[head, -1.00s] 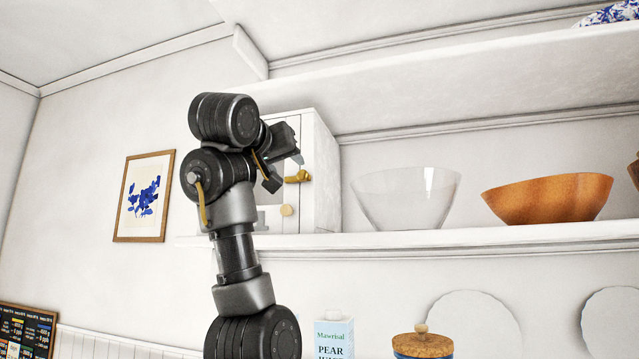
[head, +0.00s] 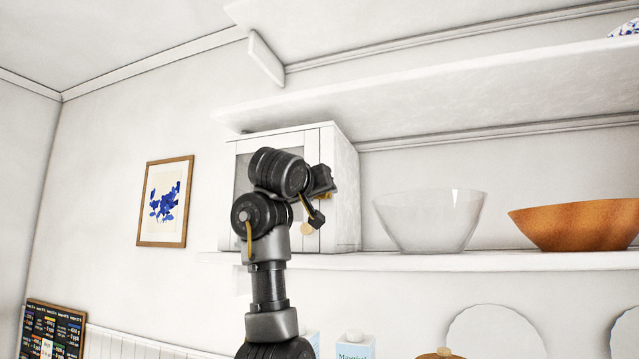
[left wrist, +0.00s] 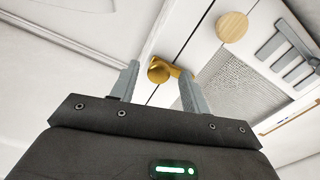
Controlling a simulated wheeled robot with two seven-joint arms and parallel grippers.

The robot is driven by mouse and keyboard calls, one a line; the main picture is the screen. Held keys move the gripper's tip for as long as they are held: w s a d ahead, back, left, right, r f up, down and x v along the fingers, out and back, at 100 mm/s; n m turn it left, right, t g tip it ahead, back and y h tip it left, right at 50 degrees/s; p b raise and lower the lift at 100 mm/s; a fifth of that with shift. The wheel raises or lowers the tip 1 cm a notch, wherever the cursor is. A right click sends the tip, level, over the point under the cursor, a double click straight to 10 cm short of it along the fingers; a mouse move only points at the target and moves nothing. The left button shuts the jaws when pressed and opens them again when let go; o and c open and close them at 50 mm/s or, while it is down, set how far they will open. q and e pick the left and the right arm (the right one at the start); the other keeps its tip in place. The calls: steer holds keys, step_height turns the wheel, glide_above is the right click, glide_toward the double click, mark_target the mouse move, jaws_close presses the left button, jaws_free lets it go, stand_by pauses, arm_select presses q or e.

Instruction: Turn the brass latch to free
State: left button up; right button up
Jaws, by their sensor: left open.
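The brass latch (left wrist: 158,71) is on the front of a white cabinet (head: 345,185). In the left wrist view its round hub sits on a narrow white strip, and its bar reaches right across the seam towards the door. In the head view my gripper hides most of the latch (head: 327,195). My left gripper (head: 321,203) is open in front of the cabinet. In the left wrist view its fingers (left wrist: 161,82) stand either side of the latch, with nothing gripped; I cannot tell whether they touch it. The round wooden knob (left wrist: 232,27) is on the door. My right gripper is out of view.
The cabinet stands on a white shelf (head: 430,261), with another shelf (head: 440,95) close above. A glass bowl (head: 430,220) and an orange-brown bowl (head: 580,224) stand to its right. A framed blue picture (head: 165,202) hangs on the wall at left.

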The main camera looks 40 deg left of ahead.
arm_select(q)
steer(key=shift+w, duration=0.25)
steer(key=c, duration=1)
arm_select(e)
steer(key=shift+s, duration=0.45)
arm_select(q)
steer(key=shift+f, duration=0.1)
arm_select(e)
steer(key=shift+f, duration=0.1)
arm_select(q)
steer(key=shift+m+b, duration=3.6)
steer(key=shift+m, duration=5.3)
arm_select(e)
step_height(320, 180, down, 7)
